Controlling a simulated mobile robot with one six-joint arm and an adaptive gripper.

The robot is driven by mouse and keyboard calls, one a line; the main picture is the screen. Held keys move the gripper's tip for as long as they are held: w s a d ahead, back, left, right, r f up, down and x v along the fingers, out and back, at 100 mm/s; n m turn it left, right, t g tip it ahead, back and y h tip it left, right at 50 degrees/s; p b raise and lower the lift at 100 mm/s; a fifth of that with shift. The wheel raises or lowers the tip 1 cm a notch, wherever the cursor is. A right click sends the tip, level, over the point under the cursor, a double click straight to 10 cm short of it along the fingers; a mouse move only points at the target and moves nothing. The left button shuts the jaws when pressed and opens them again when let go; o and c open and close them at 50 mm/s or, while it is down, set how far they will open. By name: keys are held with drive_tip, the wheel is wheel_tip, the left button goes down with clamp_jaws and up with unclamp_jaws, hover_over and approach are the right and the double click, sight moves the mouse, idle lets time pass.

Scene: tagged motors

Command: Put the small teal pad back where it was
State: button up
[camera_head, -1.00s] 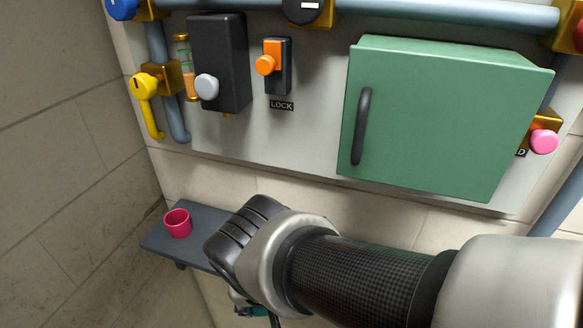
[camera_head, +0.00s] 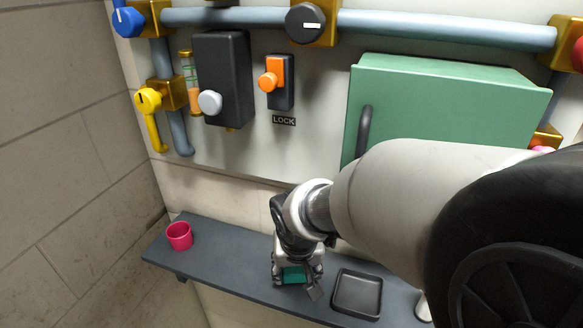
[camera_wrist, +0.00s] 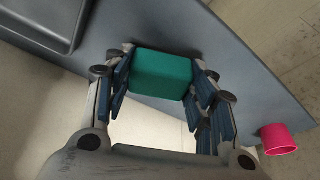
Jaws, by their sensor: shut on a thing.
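The small teal pad (camera_head: 293,274) is a block held between the fingers of my gripper (camera_head: 297,282). In the wrist view the pad (camera_wrist: 162,74) sits between the two fingertips of my gripper (camera_wrist: 158,78), with a finger against each side. The pad is over the grey shelf (camera_head: 235,258), near its front edge. I cannot tell whether its underside touches the shelf. The shelf also shows in the wrist view (camera_wrist: 225,65).
A pink cup (camera_head: 179,236) stands at the shelf's left end. A dark square tray (camera_head: 357,294) lies on the shelf right of my gripper. A wall panel above carries a green cabinet (camera_head: 440,100), an orange lock switch (camera_head: 270,80) and pipes. Shelf between cup and gripper is clear.

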drive_tip(key=shift+x, duration=0.8)
drive_tip(key=shift+f, duration=0.2)
drive_tip(key=o, duration=1)
drive_tip(key=p+v, duration=0.1)
drive_tip(key=v, duration=1.1)
drive_tip(key=shift+r+p, duration=0.25)
drive_tip(key=shift+p, duration=0.1)
